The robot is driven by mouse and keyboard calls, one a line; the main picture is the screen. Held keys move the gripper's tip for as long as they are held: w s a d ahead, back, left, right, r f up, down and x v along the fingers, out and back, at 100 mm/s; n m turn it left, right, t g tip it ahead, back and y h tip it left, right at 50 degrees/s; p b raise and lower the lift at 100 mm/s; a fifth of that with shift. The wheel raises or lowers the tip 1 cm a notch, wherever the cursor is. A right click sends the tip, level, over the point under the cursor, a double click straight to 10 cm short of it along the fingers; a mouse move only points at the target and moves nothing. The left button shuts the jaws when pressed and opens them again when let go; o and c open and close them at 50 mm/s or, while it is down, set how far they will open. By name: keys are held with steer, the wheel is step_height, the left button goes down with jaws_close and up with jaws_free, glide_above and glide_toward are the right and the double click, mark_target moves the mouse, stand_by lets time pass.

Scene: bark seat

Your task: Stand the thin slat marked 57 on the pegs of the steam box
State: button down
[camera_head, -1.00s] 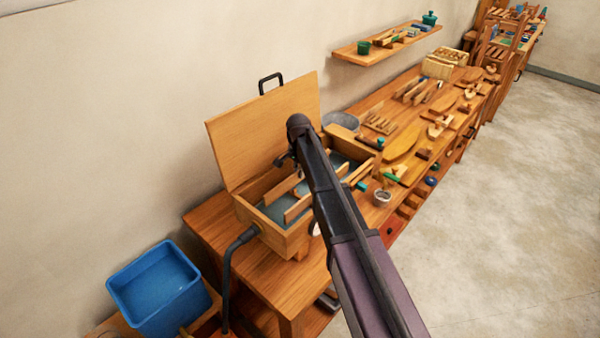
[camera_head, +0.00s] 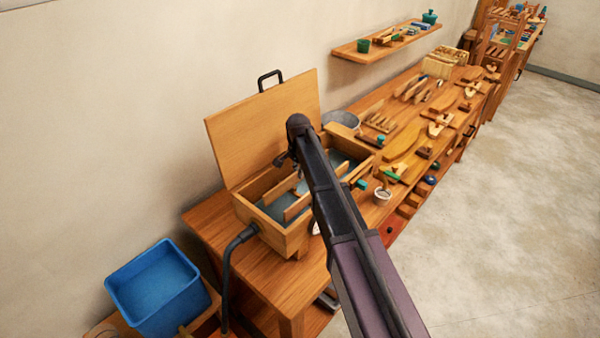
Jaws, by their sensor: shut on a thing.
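The steam box (camera_head: 270,238) is an open wooden box on the bench, with its lid raised against the wall and a grey-blue floor inside. Thin pale wooden slats show in it: one towards the back left (camera_head: 279,190) and one nearer the front (camera_head: 297,207). A slat piece (camera_head: 342,168) shows right of my arm. No number is legible, and the pegs cannot be made out. My gripper (camera_head: 296,168) is over the box, mostly hidden by my own arm. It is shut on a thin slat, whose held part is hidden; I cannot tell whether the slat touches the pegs.
The raised lid (camera_head: 262,130) stands close behind my gripper. A grey basin (camera_head: 341,121), a small cup (camera_head: 382,196) and several tools and wooden pieces crowd the bench to the right. A blue tub (camera_head: 157,290) stands at lower left. A wall shelf (camera_head: 385,40) hangs above.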

steer(key=shift+f+b, duration=0.3)
steer(key=shift+f, duration=0.05)
stand_by(0.4)
steer(key=c, duration=0.7)
jaws_free()
steer(key=shift+o, duration=0.2)
steer(key=shift+r, duration=0.1)
steer(key=shift+r+p, duration=5.5)
steer(key=shift+p, duration=0.05)
